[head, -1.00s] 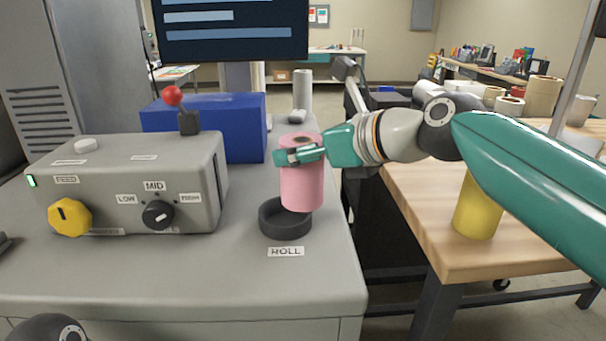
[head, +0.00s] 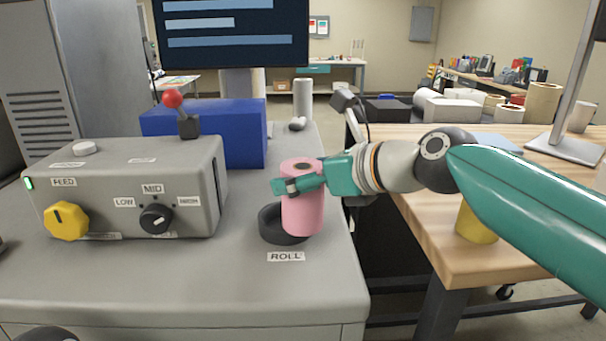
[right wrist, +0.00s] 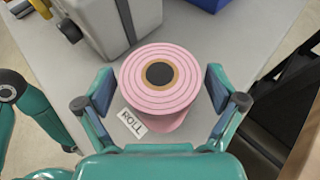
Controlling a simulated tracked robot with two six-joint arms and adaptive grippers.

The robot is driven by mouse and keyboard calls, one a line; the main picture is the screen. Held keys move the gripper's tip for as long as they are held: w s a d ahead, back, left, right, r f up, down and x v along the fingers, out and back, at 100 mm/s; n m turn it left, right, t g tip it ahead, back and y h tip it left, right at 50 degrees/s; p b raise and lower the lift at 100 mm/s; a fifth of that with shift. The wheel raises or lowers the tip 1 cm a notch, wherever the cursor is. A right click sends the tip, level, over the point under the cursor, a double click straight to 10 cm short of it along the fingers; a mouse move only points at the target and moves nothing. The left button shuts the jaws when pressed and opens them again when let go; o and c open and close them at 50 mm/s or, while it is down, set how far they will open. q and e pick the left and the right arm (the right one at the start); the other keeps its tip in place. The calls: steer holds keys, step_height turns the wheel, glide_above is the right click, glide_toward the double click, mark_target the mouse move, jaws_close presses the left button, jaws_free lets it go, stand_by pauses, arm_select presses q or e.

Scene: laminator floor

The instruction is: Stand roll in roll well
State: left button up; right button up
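The pink roll (head: 303,212) is upright at the dark ring-shaped roll well (head: 268,225) on the grey machine top. The right wrist view shows the roll's ringed top (right wrist: 160,77) between the two fingers. The well is hidden there.
A ROLL label (head: 286,257) lies in front of the well. A grey control box (head: 130,185) with a yellow knob stands left, a blue block (head: 225,140) behind. The machine's edge is close right of the roll. A wooden table (head: 440,255) with a yellow roll (head: 475,225) stands beyond a gap.

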steer(key=shift+r, duration=0.55)
steer(key=v, duration=1.2)
steer(key=shift+f, duration=0.25)
